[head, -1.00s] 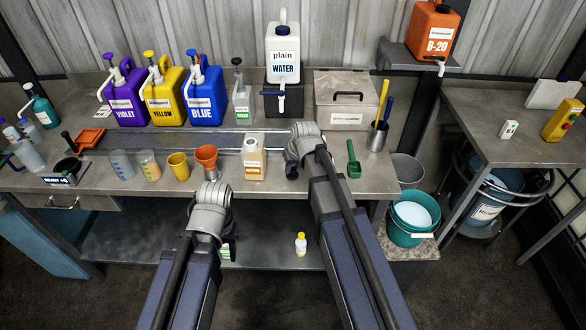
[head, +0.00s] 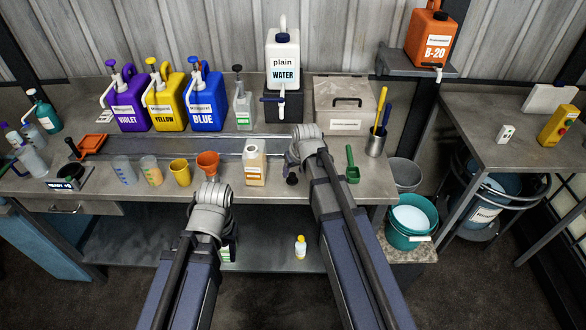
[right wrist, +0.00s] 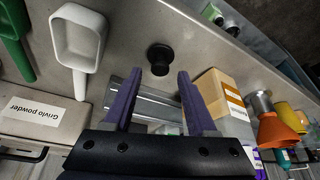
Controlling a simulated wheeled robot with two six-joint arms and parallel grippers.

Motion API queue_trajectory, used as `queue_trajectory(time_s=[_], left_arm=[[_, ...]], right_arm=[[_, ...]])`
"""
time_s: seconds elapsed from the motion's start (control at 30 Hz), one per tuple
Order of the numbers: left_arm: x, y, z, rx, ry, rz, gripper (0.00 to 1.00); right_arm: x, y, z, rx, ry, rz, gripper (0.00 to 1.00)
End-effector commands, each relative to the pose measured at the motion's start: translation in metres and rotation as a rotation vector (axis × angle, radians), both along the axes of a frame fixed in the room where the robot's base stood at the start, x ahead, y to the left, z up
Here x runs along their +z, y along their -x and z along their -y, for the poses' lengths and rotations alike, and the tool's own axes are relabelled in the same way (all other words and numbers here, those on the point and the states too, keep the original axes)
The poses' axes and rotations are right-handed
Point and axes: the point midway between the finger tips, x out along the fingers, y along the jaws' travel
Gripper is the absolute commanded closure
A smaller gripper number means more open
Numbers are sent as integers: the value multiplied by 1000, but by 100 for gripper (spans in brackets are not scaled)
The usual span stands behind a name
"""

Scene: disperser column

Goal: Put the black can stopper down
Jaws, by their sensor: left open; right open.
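The black can stopper (head: 291,179) rests on the bench top near its front edge, right of the can with an orange label (head: 255,163). In the right wrist view the stopper (right wrist: 160,58) stands clear just beyond my right fingertips, touching neither finger. My right gripper (right wrist: 156,80) is open and empty. In the head view its fingers are mostly hidden by my wrist. The can also shows in the right wrist view (right wrist: 222,97), right of my fingers. My left gripper (head: 233,244) is low in front of the bench, mostly hidden by its own arm; it is open.
A green scoop (head: 352,164) lies right of the stopper; a white scoop (right wrist: 78,42) shows in the wrist view. An orange funnel (head: 207,161) and yellow cup (head: 180,172) stand left of the can. The metal powder box (head: 343,103) and water jug (head: 283,58) are behind.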

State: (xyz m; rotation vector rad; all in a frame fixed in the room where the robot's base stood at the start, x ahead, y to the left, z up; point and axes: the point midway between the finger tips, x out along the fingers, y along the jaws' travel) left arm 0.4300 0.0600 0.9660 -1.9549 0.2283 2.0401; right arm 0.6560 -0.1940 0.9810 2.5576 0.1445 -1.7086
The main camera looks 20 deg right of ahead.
Motion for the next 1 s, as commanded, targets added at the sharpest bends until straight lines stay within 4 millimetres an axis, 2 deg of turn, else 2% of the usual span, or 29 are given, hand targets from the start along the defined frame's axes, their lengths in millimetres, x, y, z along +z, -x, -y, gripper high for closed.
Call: queue_trajectory(time_s=[0.03, 0.4, 0.6, 0.77, 0.87, 0.97, 1.0], left_arm=[[15, 0, 0, 0, 0, 0, 50], [71, 0, 0, -2, 0, 0, 50], [87, 0, 0, 0, 0, 0, 50], [88, 0, 0, 0, 1, 0, 50], [87, 0, 0, 0, 1, 0, 50], [87, 0, 0, 0, 1, 0, 50], [87, 0, 0, 0, 1, 0, 50]], right_arm=[[15, 4, 0, 0, 0, 0, 43], [71, 28, 3, 0, 0, 0, 43], [87, 35, 4, 0, 0, 0, 43], [88, 36, 4, 0, 0, -1, 43], [85, 47, -9, 18, 4, -26, 43], [80, 80, -46, 66, 21, -104, 43], [77, 98, -62, 87, 34, -145, 43]])
